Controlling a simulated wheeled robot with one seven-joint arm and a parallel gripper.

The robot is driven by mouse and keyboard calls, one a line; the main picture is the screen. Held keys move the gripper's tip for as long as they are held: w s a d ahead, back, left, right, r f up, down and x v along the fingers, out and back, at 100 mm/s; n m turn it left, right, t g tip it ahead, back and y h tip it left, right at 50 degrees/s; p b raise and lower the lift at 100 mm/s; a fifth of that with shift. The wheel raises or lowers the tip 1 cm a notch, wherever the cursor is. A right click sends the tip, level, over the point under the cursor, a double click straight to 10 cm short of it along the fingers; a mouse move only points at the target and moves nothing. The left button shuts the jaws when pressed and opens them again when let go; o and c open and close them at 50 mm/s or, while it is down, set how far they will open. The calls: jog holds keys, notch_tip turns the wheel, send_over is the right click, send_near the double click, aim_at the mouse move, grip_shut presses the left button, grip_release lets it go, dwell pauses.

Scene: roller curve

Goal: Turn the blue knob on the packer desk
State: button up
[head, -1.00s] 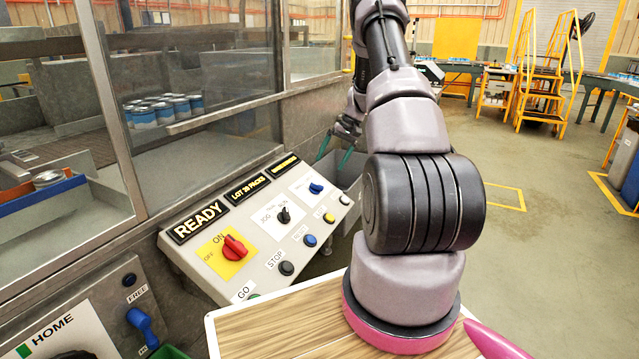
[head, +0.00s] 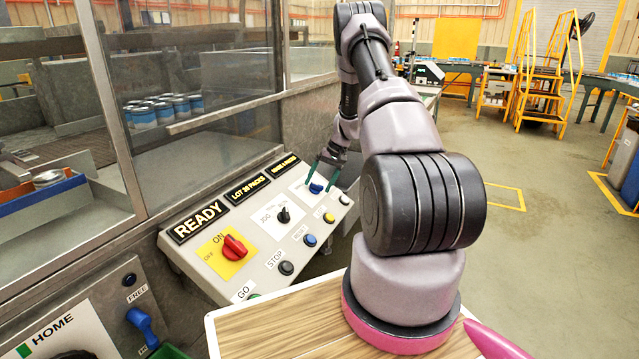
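The packer desk (head: 250,258) is a sloped grey panel with display strips along its top edge. The blue knob (head: 316,188) sits on a white plate at the panel's far right. My gripper (head: 321,181) is at this knob, its two green fingers spread apart, one to each side of it. From this view I cannot tell whether the fingers touch the knob. The arm comes in from the right and covers part of the area behind the knob.
The panel also has a red switch (head: 234,246) on a yellow plate, a black knob (head: 284,215) and several push buttons. A blue lever (head: 141,322) is at lower left. Glazed machine walls stand behind the desk. A wooden top (head: 285,325) lies in front. Open floor is at right.

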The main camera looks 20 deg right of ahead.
jog(key=c, duration=1.1)
jog(key=shift+m, duration=0.3)
jog(key=m+y, duration=0.1)
jog(key=m, duration=0.4)
jog(key=shift+d+t, duration=0.15)
jog(key=shift+t, duration=0.25)
jog(key=m, duration=0.3)
jog(key=m+t+y, duration=0.1)
jog(key=m, duration=0.2)
jog(key=shift+s+f+t, duration=0.1)
jog(key=shift+s+t, duration=0.1)
jog(key=shift+t, duration=0.1)
jog(key=shift+o, duration=0.2)
jog(key=shift+m, duration=0.3)
jog(key=o, duration=1.4)
jog(key=shift+c, duration=0.2)
jog(key=v, duration=1)
jog(key=shift+s+d+r, duration=0.2)
jog(key=shift+d+r, duration=0.05)
jog(key=shift+r, duration=0.05)
